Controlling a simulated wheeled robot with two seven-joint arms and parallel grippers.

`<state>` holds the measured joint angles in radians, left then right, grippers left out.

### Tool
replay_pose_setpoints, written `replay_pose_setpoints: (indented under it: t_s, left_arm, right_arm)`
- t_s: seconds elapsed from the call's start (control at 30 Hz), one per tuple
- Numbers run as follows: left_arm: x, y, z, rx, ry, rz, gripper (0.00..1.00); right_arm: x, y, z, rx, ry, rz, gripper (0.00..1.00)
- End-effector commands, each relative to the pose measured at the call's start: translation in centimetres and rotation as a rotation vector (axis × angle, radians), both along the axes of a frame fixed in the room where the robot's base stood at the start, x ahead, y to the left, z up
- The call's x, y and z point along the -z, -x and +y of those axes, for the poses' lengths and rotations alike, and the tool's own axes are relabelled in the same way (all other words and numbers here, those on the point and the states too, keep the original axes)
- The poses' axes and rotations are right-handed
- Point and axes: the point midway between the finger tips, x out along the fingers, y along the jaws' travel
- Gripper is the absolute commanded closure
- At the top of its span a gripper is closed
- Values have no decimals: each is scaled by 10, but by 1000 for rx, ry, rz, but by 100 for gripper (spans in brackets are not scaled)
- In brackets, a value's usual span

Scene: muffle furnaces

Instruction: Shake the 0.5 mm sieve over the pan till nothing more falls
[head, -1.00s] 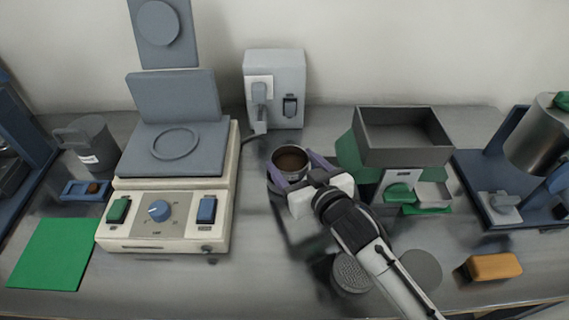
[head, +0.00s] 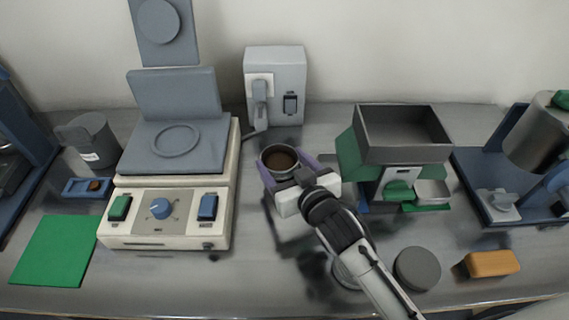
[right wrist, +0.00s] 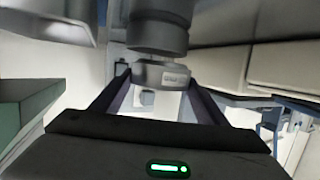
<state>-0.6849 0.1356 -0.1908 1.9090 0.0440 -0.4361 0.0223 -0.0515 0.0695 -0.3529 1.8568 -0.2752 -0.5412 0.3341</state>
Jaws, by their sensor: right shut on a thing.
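A round grey sieve (head: 281,149) with brown material inside is between the purple fingers of my right gripper (head: 285,172), which is shut on it. Its opening faces up. In the right wrist view the labelled ring (right wrist: 163,76) sits between my fingers, with a darker grey cylinder (right wrist: 158,36), probably the pan, close against it. I cannot tell whether the two touch. The head view hides what is under the sieve. My left gripper is not in view.
A balance-like box (head: 165,222) with an open lid stands left. A green machine with a grey hopper (head: 402,150) stands close on the right. A grey disc (head: 417,268) and an orange block (head: 492,263) lie at the front right. A green mat (head: 53,250) lies left.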

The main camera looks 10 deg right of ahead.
Motion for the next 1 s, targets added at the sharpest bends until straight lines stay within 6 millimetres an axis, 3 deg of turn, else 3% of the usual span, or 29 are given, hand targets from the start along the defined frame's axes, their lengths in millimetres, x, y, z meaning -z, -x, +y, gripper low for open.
replay_pose_setpoints:
  t_s: [0.27, 0.53, 0.77, 1.0]
  left_arm:
    - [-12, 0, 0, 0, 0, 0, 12]
    - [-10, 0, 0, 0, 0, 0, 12]
    - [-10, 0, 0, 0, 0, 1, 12]
    - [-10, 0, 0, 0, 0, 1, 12]
  right_arm:
    - [-2, 0, -24, 1, 4, -2, 68]
    - [-1, 0, 1, 1, 0, -2, 68]
    - [-1, 0, -24, 0, 5, -4, 68]
    - [-1, 0, -25, 1, 1, -2, 68]
